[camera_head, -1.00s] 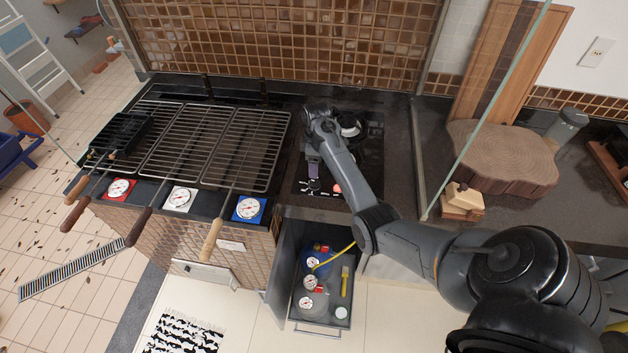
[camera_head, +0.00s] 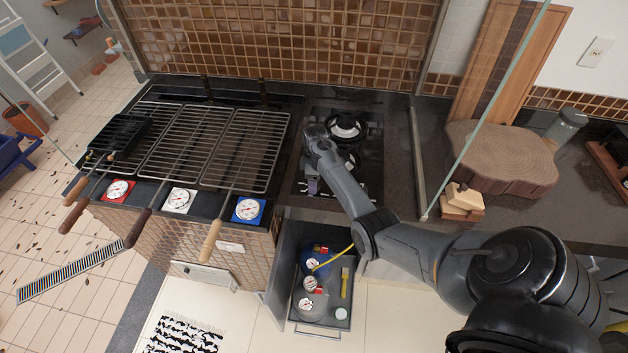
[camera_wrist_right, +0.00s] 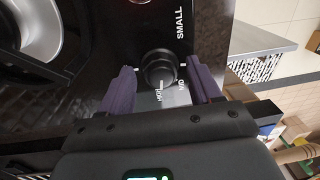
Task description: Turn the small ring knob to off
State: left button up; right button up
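The small ring knob is a round black knob (camera_wrist_right: 159,69) on the dark cooktop panel in the right wrist view, beside the white word SMALL. My right gripper (camera_wrist_right: 161,78) is open, with one purple finger on each side of the knob. Gaps show between fingers and knob, so it is not gripped. In the head view my right gripper (camera_head: 312,187) is at the front left of the cooktop (camera_head: 374,165), and the knob there is hidden or too small to tell. My left gripper is not in view.
Burners (camera_head: 346,127) stand behind my right gripper. An open drawer (camera_head: 318,330) with gas bottles is below. A glass panel (camera_head: 482,120) and wooden block (camera_head: 462,200) are to the right.

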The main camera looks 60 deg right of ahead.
jog(key=c, duration=0.9)
jog(key=shift+r+m+p, duration=0.25)
jog(key=shift+m+p, duration=0.95)
jog(key=shift+p, duration=0.2)
jog(key=m+p, duration=0.3)
jog(key=m, duration=0.1)
jog(key=shift+t, duration=0.3)
jog(key=m+p, duration=0.2)
jog(key=m, duration=0.3)
jog(key=shift+s+f, duration=0.1)
jog(key=m+p, duration=0.1)
jog(key=m, duration=0.3)
jog(key=shift+f+t, duration=0.1)
jog(key=shift+t, duration=0.2)
jog(key=shift+m, duration=0.3)
jog(key=o, duration=1.1)
